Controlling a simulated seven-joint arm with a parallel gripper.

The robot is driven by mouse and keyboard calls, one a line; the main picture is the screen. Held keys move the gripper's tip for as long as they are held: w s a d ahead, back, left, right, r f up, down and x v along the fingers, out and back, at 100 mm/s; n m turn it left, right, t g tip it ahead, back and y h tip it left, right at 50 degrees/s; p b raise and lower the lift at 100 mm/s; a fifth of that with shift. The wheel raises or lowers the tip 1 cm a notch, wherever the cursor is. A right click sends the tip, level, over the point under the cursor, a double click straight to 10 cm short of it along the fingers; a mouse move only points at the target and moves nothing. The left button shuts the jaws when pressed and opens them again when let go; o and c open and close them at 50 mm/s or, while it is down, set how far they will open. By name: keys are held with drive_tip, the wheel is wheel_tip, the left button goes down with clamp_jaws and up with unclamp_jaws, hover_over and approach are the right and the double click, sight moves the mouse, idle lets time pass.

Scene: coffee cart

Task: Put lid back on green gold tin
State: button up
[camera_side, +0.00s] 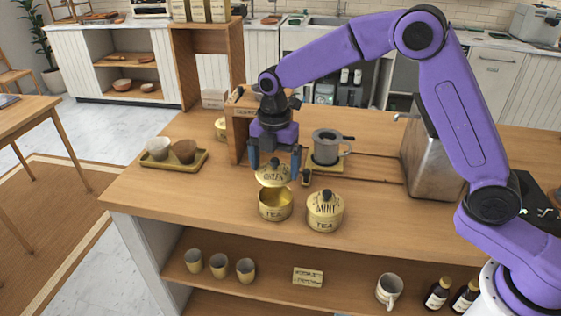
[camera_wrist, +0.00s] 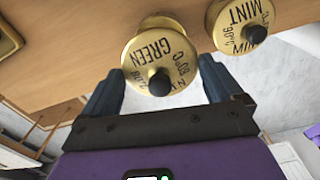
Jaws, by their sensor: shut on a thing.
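The gold lid marked "GREEN" (camera_side: 272,177), with a black knob, is between the fingers of my gripper (camera_side: 275,164), which is shut on it. It hangs a little above the open gold tin (camera_side: 275,210) marked "TEA", apart from its rim at the front. The tin stands upright on the counter, its inside showing. In the wrist view the lid (camera_wrist: 150,53) faces me between the finger pads of my gripper (camera_wrist: 159,82), hiding most of the tin behind it.
A lidded "MINT" tin (camera_side: 325,214) stands close to the right of the open tin. A grey mug (camera_side: 326,147) and wooden stand (camera_side: 239,135) are behind. A tray (camera_side: 200,163) with two cups is left. The counter front (camera_side: 215,215) is clear.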

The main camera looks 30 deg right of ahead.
drive_tip(key=shift+f, duration=2.95)
drive_tip(key=shift+f, duration=0.15)
drive_tip(key=o, duration=0.7)
drive_tip(key=shift+r, duration=3.5)
clamp_jaws()
drive_tip(key=shift+f, duration=1.25)
